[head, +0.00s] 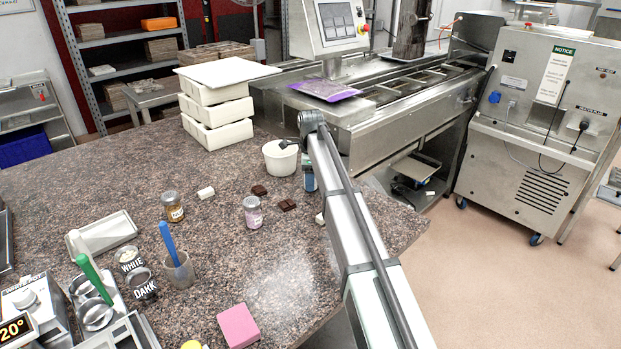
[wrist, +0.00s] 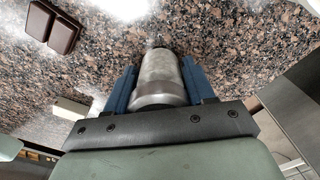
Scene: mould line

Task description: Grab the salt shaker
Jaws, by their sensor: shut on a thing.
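The salt shaker (wrist: 158,75) is a grey, rounded cylinder with a shiny band at its near end. In the wrist view it lies between the two blue fingers of my gripper (wrist: 157,82), which is shut on it. The speckled counter shows behind it; I cannot tell whether the shaker touches the counter. In the head view my gripper (head: 309,174) is at the counter's right side, beside the white tub, and my arm hides most of it and the shaker.
A white tub (head: 280,160) stands just left of my gripper. Dark chocolate pieces (head: 287,205), a jar with a purple label (head: 253,213) and a jar with amber contents (head: 173,208) are nearby. White moulds (head: 217,122) are stacked behind.

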